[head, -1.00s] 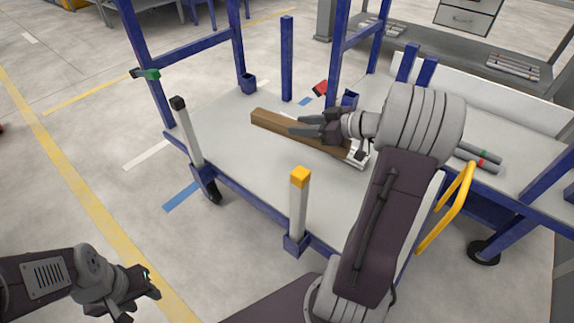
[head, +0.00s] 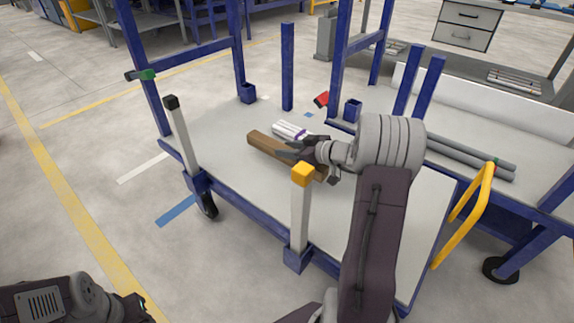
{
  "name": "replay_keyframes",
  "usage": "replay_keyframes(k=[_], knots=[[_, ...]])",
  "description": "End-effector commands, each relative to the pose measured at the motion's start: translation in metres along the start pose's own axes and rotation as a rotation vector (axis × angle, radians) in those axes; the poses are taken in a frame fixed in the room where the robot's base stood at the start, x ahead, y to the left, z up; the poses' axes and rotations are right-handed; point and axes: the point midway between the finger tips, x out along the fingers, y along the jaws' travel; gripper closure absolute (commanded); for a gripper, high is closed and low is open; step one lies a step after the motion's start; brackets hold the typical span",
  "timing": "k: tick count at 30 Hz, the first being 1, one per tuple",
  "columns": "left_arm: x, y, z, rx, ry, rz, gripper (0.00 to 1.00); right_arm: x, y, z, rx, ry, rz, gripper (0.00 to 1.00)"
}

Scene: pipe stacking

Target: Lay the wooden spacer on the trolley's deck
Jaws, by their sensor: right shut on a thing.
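The wooden spacer (head: 266,145) is a long brown bar lying level across the middle of the trolley's deck area. My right gripper (head: 293,152) is shut on it, nearer its right end, and partly hides it. The trolley's deck (head: 220,125) is a flat light grey surface with a blue frame. The spacer is low over the deck; I cannot tell whether it touches. My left gripper (head: 138,306) is at the bottom left, away from the trolley, and its jaws are not clear.
A white piece with purple bands (head: 287,130) lies just behind the spacer. Posts with a yellow cap (head: 303,174) and a black cap (head: 171,102) stand at the deck's near edge. Grey pipes (head: 470,155) lie on the surface to the right. The deck's left part is clear.

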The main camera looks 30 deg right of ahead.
Motion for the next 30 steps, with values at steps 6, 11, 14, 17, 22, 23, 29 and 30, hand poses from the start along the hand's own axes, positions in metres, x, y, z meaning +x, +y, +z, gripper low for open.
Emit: replay_keyframes(k=[6,11,14,17,22,23,29,30], knots=[[0.004,0.000,0.000,0.000,0.000,0.000,0.59,0.006,0.001,0.004,0.001,0.001,0.002,1.00],[0.023,0.000,0.002,0.000,0.000,0.000,0.59,0.018,0.000,0.032,0.002,0.000,0.000,1.00],[0.027,-0.001,0.003,0.000,0.000,0.000,0.59,0.021,0.000,0.040,0.002,0.001,0.001,1.00],[0.024,0.000,0.002,0.000,0.000,0.000,0.59,0.020,0.000,0.036,0.000,0.002,0.001,1.00],[0.027,-0.001,0.003,0.000,0.000,0.000,0.59,0.021,0.000,0.039,0.000,0.002,0.001,1.00],[0.028,-0.001,0.003,0.000,0.000,0.000,0.59,0.021,0.000,0.039,-0.001,0.002,0.001,1.00],[0.028,-0.001,0.003,0.000,0.000,0.000,0.59,0.021,0.000,0.039,0.000,0.000,0.001,0.42],[0.028,-0.001,0.003,0.000,0.000,0.000,0.59,0.021,0.000,0.039,0.000,0.000,0.001,0.42]])
